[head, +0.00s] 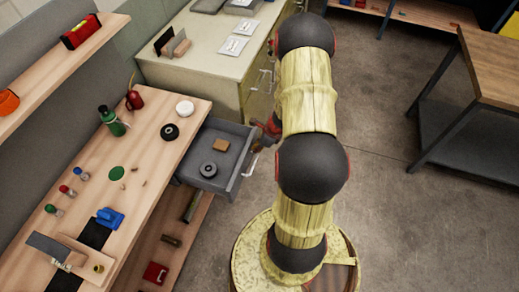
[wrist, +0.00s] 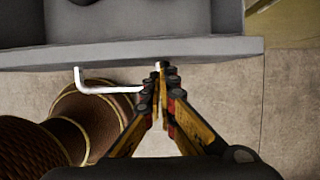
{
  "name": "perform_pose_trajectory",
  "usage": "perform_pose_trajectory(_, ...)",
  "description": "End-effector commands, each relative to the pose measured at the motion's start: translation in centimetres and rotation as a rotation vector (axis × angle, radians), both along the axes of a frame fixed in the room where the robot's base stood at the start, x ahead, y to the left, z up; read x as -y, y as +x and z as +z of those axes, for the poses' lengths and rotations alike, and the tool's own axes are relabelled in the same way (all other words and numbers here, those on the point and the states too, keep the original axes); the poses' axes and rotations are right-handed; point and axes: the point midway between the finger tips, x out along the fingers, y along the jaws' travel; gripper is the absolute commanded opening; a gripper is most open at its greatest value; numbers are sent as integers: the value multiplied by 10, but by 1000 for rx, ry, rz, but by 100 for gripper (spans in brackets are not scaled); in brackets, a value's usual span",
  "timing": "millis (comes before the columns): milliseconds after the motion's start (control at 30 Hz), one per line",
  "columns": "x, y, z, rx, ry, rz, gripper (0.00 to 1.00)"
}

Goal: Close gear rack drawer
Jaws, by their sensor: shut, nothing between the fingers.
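The gear rack drawer (head: 212,184) is grey and stands open, pulled out to the right from under the wooden bench. A black round part and a brown block lie in it. In the wrist view the drawer's front panel (wrist: 140,52) runs across the top, with the white bar handle (wrist: 108,88) on its outer face. My gripper (wrist: 161,75) is shut and empty, its fingertips close to the front panel, right of the handle's end. Whether the tips touch the panel or handle, I cannot tell. In the head view my gripper (head: 270,127) is partly hidden behind my arm.
The wooden bench (head: 150,190) holds a green bottle (head: 112,120), a red can (head: 134,98) and small parts. A beige cabinet (head: 220,60) stands behind the drawer. A wooden-topped table (head: 490,65) is at the right. The floor (head: 400,200) between is clear.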

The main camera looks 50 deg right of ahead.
Motion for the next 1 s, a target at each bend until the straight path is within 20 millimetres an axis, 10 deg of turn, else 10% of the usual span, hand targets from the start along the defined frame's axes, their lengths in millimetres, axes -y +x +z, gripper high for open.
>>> perform_pose_trajectory(1000, -87, 209, 2, 0, -1, 4, 0)
